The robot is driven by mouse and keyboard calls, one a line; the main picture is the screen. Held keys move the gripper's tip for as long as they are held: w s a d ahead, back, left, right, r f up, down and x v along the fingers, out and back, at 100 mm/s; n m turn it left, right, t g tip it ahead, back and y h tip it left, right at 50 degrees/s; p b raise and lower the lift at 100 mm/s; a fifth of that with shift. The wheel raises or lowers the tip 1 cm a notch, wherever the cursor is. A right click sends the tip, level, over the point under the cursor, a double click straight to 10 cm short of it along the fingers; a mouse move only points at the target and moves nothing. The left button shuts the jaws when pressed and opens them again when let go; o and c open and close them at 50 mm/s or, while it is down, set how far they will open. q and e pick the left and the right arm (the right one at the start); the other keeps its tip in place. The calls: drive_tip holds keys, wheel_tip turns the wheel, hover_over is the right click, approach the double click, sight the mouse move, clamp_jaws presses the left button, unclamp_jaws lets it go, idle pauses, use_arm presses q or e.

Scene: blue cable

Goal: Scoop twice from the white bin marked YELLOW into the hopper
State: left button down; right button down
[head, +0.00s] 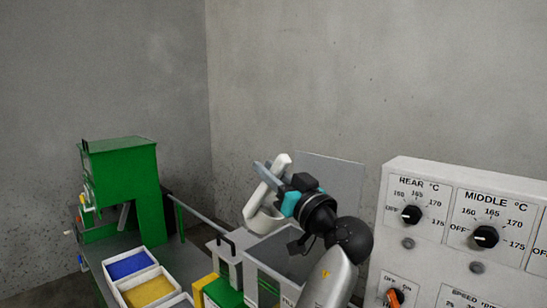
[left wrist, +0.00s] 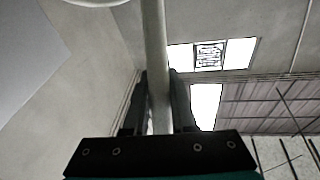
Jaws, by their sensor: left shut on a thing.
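My left gripper (head: 268,178) is shut on the handle of a white scoop (head: 253,208), raised above an open grey box (head: 262,262) that looks like the hopper. The pale handle (left wrist: 158,100) runs between the fingers (left wrist: 160,105) in the left wrist view; a white curved edge shows at the top. I cannot see whether the scoop holds anything. White bins stand at lower left: one with blue pellets (head: 127,265), one with yellow (head: 148,291). No YELLOW marking is readable. My right gripper is out of view.
Green and yellow boxes (head: 222,293) are in front of the grey box. A control panel (head: 465,225) with knobs fills the right side. Concrete walls close the corner behind.

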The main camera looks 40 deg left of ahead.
use_arm(q)
drive_tip(key=shift+w+a+r+n+g+h+p, duration=0.1)
drive_tip(key=shift+a+r+n+g+h+p, duration=0.15)
drive_tip(key=shift+a+h+p, duration=0.75)
drive_tip(key=shift+a+r+n+g+h+p, duration=0.15)
drive_tip(key=shift+a+r+h+p, duration=0.2)
drive_tip(key=shift+p, duration=1.25)
drive_tip(key=a+r+g+h, duration=0.1)
drive_tip(key=a+r+h, duration=0.3)
drive_tip(key=shift+w+a+r+n, duration=0.15)
drive_tip(key=shift+w+a+n, duration=0.05)
drive_tip(key=shift+a+n, duration=0.1)
